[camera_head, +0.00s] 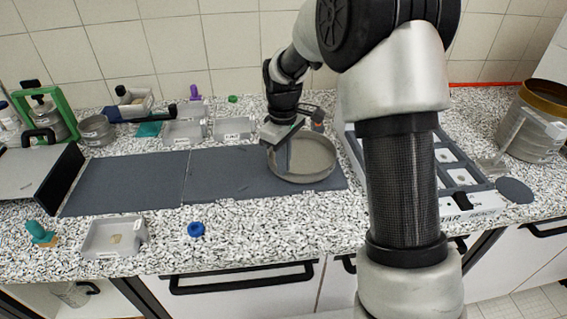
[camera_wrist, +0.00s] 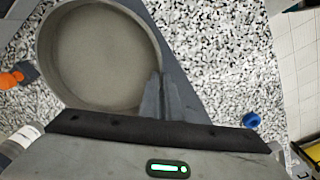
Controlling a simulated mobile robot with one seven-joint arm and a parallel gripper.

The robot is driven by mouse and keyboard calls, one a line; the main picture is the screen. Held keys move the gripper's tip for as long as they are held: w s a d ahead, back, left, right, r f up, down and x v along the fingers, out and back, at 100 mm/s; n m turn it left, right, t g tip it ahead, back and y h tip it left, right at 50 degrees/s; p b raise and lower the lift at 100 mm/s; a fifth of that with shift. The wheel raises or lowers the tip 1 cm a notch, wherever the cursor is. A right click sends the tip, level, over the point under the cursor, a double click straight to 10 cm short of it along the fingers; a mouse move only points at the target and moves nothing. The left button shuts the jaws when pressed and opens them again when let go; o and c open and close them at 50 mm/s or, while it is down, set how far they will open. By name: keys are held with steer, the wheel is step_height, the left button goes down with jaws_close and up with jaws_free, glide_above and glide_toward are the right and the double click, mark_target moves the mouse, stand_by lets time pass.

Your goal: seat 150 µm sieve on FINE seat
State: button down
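A wide round grey sieve (camera_head: 318,160) lies level at the right end of the dark mat; I cannot tell whether it touches the mat. In the wrist view the sieve (camera_wrist: 100,55) fills the upper left, empty inside. My gripper (camera_head: 284,158) is at its left rim. In the wrist view the fingers (camera_wrist: 163,97) are close together with the rim between them, so the gripper appears shut on it. The sieve's size marking is not readable. A green frame (camera_head: 72,112) holding a round stack stands at the far left. I cannot make out a FINE label.
The dark mat (camera_head: 120,184) is clear to the left. A smaller sieve (camera_head: 97,130) and clear trays (camera_head: 183,132) stand behind. A tray (camera_head: 115,237) and blue knob (camera_head: 196,229) lie in front. A compartmented rack (camera_head: 470,204) and a gold-topped round stack (camera_head: 530,130) are at right.

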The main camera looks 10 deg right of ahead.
steer(key=shift+f, duration=0.15)
steer(key=c, duration=1.9)
jaws_free()
steer(key=shift+r+p, duration=2.55)
steer(key=shift+r, duration=0.9)
